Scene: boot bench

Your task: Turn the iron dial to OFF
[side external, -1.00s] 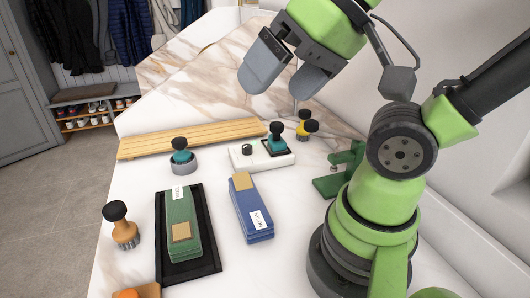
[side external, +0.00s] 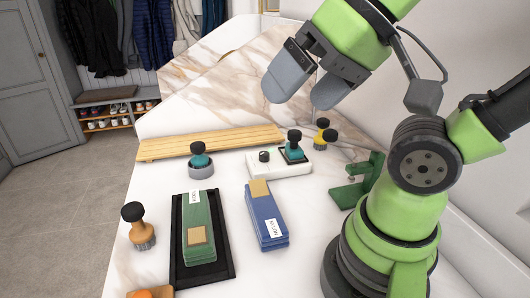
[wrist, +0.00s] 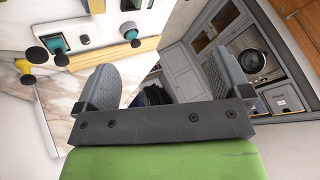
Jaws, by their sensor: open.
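A white iron station (side external: 290,169) stands in the middle of the bench, in front of the wooden slat board. The iron dial (side external: 264,156) is a small black knob on its left part; its setting is too small to read. A teal iron (side external: 294,154) with a black knob sits on the station's right part. In the wrist view the dial (wrist: 84,39) is at the upper left, beside the iron (wrist: 60,47). My gripper (side external: 300,92) is open and empty, high above and behind the station, apart from it. The wrist view also shows my gripper's (wrist: 165,75) spread fingers.
A teal-topped tool (side external: 200,164) in a grey ring stands left of the station. A yellow tool (side external: 321,136) and green stand (side external: 350,191) are to its right. In front are a blue block (side external: 266,219), a green block (side external: 197,225) on a black tray and an orange brush (side external: 138,228).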

